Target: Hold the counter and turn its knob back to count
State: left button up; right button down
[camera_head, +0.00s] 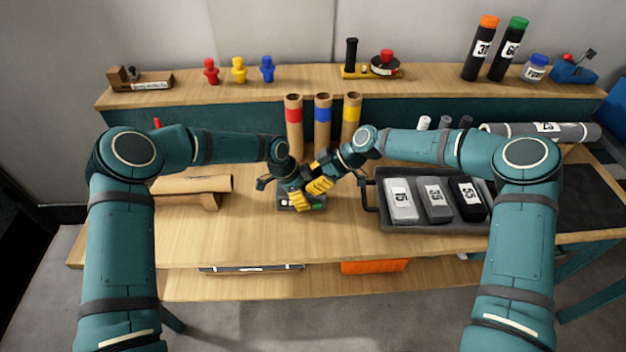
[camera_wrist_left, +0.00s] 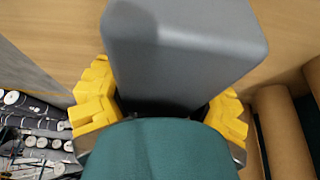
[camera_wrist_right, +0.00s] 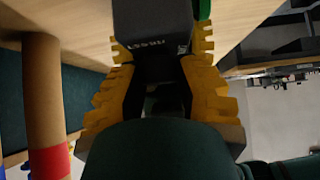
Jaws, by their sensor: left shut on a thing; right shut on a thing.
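The counter (camera_head: 286,204) is a small grey block on the middle of the table, mostly covered by my grippers. My left gripper (camera_head: 297,199) is shut on its body. In the left wrist view the smooth grey body (camera_wrist_left: 190,45) lies between the yellow fingers. My right gripper (camera_head: 318,187) meets it from the right and is shut on a part of it, apparently the knob. In the right wrist view the counter's dark face (camera_wrist_right: 155,35) with small white lettering is between the fingers, with a green patch beside it. The knob itself is hard to make out.
A black tray (camera_head: 440,228) with several numbered grey blocks stands to the right. A wooden stand (camera_head: 195,187) is to the left. Three cardboard tubes (camera_head: 322,145) with coloured bands stand close behind my grippers. The table front is clear.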

pick_arm(q)
jog(key=shift+d+r, duration=0.1)
jog(key=shift+d, duration=0.1)
pick_arm(e)
jog(key=c, duration=0.6)
grip_release()
pick_arm(q)
jog(key=shift+a, duration=0.1)
pick_arm(e)
jog(key=shift+d+r, duration=0.2)
jog(key=v, duration=1.1)
jog(key=shift+d, duration=0.15)
jog(key=shift+r, duration=0.1)
pick_arm(q)
jog(key=o, duration=1.4)
pick_arm(e)
jog(key=shift+s, duration=0.1)
pick_arm(q)
jog(key=shift+o, duration=0.2)
